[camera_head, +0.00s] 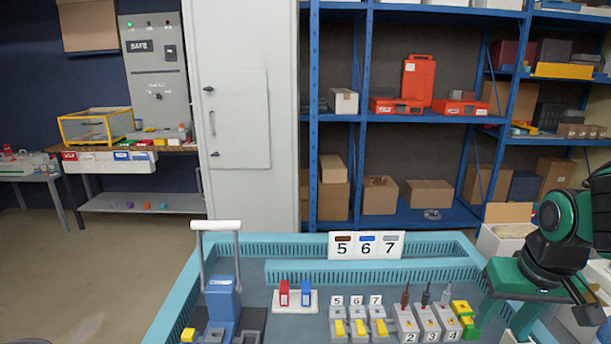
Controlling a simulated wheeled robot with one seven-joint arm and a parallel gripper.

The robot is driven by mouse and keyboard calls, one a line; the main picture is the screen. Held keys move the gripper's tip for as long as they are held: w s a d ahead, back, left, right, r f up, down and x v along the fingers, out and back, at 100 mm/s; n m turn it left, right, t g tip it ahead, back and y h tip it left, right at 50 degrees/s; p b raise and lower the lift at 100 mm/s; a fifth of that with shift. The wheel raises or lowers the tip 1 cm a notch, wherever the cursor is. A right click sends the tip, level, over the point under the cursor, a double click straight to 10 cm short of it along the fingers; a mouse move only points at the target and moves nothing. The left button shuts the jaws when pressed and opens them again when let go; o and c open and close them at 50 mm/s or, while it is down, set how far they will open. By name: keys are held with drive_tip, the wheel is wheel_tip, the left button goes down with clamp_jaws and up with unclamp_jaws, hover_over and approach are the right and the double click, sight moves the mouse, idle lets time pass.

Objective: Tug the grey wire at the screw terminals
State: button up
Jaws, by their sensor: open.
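Numbered blocks 2, 3 and 4 stand in a row at the front right of the bench in the head view. A short grey wire (446,295) stands upright at block 4 (443,325). A dark wire (426,294) stands at block 3 (424,325), and a brown one (405,296) at block 2 (405,325). Grey terminals (359,325) labelled 5, 6 and 7 with yellow levers are just left of them. My green and black arm is at the right edge, apart from the grey wire. I cannot make out my gripper's fingertips.
A sign (366,245) shows brown, blue and grey swatches over 5, 6, 7. A red and a blue piece stand on a white base (294,300). A blue device with a lever handle (222,300) stands left. A yellow-green block (462,310) adjoins block 4. A teal rim (190,280) borders the bench.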

drive_tip(key=s+d+m+g, duration=0.1)
drive_tip(key=s+d, duration=0.1)
drive_tip(key=s, duration=0.2)
drive_tip(key=s+d+m+g, duration=0.1)
drive_tip(key=s+d, duration=0.1)
drive_tip(key=s, duration=0.2)
drive_tip(key=s+d+f+m+g, duration=0.1)
drive_tip(key=s+m, duration=0.1)
drive_tip(key=s, duration=0.2)
drive_tip(key=shift+d+y, duration=0.4)
drive_tip(key=shift+c, duration=1)
wheel_tip(320, 180, up, 4)
drive_tip(key=m, duration=1.5)
hover_over(448, 292)
drive_tip(key=shift+w+d+r, duration=0.1)
drive_tip(key=shift+w, duration=0.05)
wheel_tip(448, 292, down, 11)
drive_tip(key=shift+r, duration=0.15)
clamp_jaws()
